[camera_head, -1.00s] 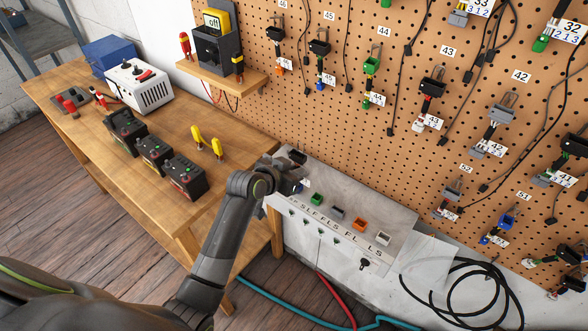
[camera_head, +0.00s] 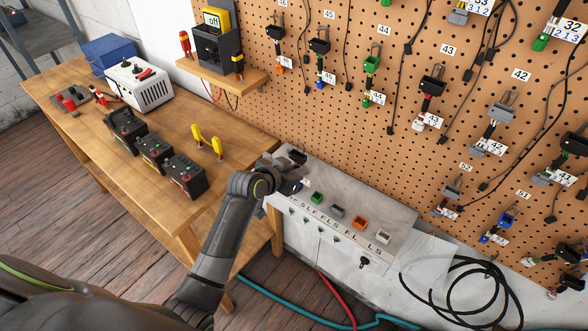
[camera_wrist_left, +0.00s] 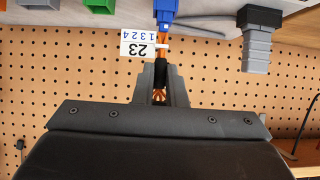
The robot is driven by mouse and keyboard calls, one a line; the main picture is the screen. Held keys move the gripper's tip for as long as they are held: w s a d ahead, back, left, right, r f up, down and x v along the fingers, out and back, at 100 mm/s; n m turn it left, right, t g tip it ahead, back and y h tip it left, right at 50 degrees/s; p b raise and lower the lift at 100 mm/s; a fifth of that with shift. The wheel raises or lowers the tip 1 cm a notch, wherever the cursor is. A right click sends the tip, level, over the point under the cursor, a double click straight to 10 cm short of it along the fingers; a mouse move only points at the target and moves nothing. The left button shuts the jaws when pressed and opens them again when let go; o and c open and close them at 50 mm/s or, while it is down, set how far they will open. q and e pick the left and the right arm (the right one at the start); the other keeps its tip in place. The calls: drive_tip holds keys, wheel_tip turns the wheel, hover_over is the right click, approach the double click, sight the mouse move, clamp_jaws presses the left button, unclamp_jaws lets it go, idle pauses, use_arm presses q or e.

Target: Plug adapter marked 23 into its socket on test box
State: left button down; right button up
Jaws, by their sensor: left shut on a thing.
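The adapter marked 23 (camera_wrist_left: 163,67) has a blue plug (camera_wrist_left: 165,12), orange wires and a white tag reading 23 and 1324. My left gripper (camera_wrist_left: 160,88) is shut on its dark body, with the blue plug pointing at the test box. In the head view my left gripper (camera_head: 294,187) is at the box's left part and mostly hides the adapter. The test box (camera_head: 292,211) is grey, with green (camera_head: 317,197), grey (camera_head: 337,210), orange (camera_head: 360,223) and white (camera_head: 383,237) sockets in a row. The plug's end is cut off in the wrist view, so I cannot tell how deep it sits.
A black connector with a grey plug (camera_wrist_left: 257,45) is close beside the adapter on the box. The pegboard (camera_head: 400,150) with hanging adapters stands behind. A wooden bench (camera_head: 225,170) with batteries is left. A black cable (camera_head: 460,295) is coiled at right.

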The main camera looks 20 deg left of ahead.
use_arm(q)
drive_tip(key=c, duration=1.4)
unclamp_jaws()
drive_tip(key=b+v, duration=0.2)
drive_tip(key=v, duration=1.5)
drive_tip(key=shift+s+a+r, duration=0.1)
drive_tip(key=shift+s+a, duration=0.05)
